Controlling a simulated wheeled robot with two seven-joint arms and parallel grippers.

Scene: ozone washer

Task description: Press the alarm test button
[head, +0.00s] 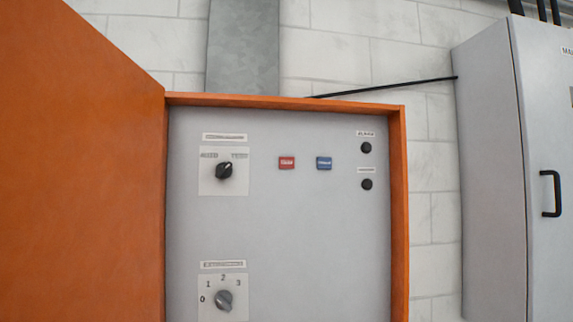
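In the head view an orange control cabinet stands open, with a grey panel (300,235) inside. Two small round black buttons sit at the panel's upper right. The upper button (366,147) has a label (366,133) above it that seems to read "ALARM", though it is small and blurred. The lower button (367,184) has a label (366,170) too small to read. Neither of my grippers is in view, and nothing touches the buttons.
The orange door (80,160) is swung open to the left. The panel also carries a black selector knob (224,171), a red indicator (287,163), a blue indicator (324,163) and a grey numbered knob (224,299). A grey cabinet (490,180) with a black handle (556,194) stands right.

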